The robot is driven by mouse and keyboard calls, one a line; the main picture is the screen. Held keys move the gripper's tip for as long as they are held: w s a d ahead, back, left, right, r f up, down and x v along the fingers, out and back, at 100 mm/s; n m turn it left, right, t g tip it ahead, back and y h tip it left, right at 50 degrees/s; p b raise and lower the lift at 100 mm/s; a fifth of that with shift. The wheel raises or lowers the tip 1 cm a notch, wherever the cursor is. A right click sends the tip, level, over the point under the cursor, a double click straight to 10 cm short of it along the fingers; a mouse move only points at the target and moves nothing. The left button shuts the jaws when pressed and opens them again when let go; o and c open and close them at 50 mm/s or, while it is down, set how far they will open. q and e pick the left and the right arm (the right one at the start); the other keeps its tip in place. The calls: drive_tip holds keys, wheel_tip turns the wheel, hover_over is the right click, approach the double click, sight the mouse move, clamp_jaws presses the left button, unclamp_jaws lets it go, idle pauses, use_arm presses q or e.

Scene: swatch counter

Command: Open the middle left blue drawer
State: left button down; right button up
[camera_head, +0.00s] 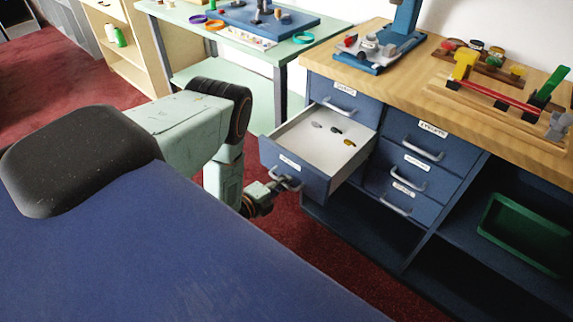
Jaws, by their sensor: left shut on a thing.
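The middle left blue drawer (287,166) stands pulled out from the cabinet under the wooden counter. Its white inside shows several small items, dark, grey and yellow. My left gripper (285,184) is at the front of this drawer, shut on its grey handle (289,182). My left arm reaches in from the left, and part of the gripper is hard to make out against the dark carpet. The upper left drawer (342,99) above it is shut. My right gripper is not in view.
The right column of blue drawers (410,165) is shut. A green bin (520,235) sits on the open shelf at right. Tools and a wooden board (500,85) lie on the counter (440,82). A pale green table (245,45) stands behind my arm. Red carpet shows below.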

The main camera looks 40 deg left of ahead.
use_arm(q)
drive_tip(key=shift+r, duration=0.1)
idle(0.3)
drive_tip(key=c, duration=1.7)
unclamp_jaws()
drive_tip(key=shift+s, duration=0.1)
drive_tip(key=shift+s, duration=0.1)
drive_tip(key=v, duration=1.1)
drive_tip(key=shift+s+d+r, duration=0.1)
drive_tip(key=shift+s+r, duration=0.05)
drive_tip(key=shift+s, duration=0.25)
